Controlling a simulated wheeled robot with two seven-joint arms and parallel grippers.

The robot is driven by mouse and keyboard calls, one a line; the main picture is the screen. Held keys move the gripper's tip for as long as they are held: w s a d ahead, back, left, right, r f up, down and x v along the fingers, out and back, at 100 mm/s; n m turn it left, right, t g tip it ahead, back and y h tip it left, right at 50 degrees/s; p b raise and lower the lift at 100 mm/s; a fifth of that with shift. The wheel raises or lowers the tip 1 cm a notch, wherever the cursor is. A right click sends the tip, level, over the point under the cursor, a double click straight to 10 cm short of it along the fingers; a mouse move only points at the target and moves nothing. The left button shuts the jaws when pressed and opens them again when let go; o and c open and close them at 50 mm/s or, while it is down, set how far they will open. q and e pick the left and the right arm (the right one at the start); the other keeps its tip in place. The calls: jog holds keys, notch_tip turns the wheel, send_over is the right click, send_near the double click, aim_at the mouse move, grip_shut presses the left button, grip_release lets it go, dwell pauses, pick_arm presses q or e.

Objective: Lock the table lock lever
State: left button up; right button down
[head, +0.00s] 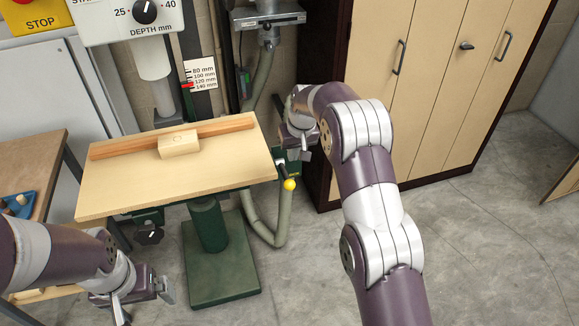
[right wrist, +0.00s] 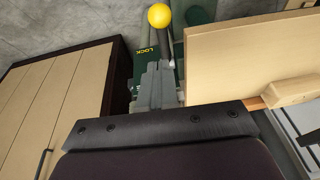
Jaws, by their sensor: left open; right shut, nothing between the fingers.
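The table lock lever (head: 289,184) has a yellow ball knob and a dark rod, at the right edge of the drill-press table, pointing down toward the front. In the right wrist view the lever (right wrist: 159,17) stands just beyond my right gripper (right wrist: 160,85), beside a green plate (right wrist: 147,62) marked LOCK. My right gripper is shut and empty, its fingers close to the rod; I cannot tell whether they touch it. In the head view it (head: 298,150) is partly hidden by its own wrist. My left gripper (head: 163,290) is open and empty, low in front of the table.
The wooden table (head: 150,190) carries a fence (head: 110,149) and a small block (head: 180,144), on a green pedestal (head: 208,225). A hose (head: 258,215) hangs below the lever. A cabinet (head: 420,80) stands right; a workbench (head: 30,160) stands left. Floor at front right is clear.

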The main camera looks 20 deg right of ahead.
aim_at(293, 188)
jog(key=x, duration=0.2)
jog(key=p+x, duration=0.1)
jog(key=x, duration=0.2)
jog(key=shift+s+a+f, duration=0.2)
jog(key=shift+s+f, duration=0.1)
jog(key=shift+f, duration=0.2)
jog(key=shift+s+a+f+p, duration=0.1)
jog(key=shift+f+p, duration=0.2)
jog(key=shift+f, duration=0.25)
jog(key=shift+f, duration=0.1)
jog(key=f+t+b, duration=0.1)
jog(key=f+b, duration=0.1)
jog(key=b, duration=0.6)
jog(key=s+f+t+b, duration=0.1)
jog(key=f+t+b, duration=0.1)
jog(key=b, duration=0.6)
jog(key=f+t+b, duration=0.2)
jog(key=b, duration=0.6)
jog(key=shift+s+f, duration=0.25)
jog(key=shift+s, duration=0.05)
jog(key=shift+w+f+t+y+b, duration=0.15)
jog(key=shift+f+t+b, duration=0.65)
jog(key=shift+b, duration=4.15)
jog(key=shift+w+f+t+y+b, duration=0.3)
jog(key=shift+t+b, duration=0.85)
jog(key=shift+b, duration=3.8)
jog(key=shift+w+f+t+h+b, duration=0.15)
jog(key=shift+f+t+b, duration=0.7)
jog(key=shift+b, duration=4.1)
jog(key=shift+s, duration=0.1)
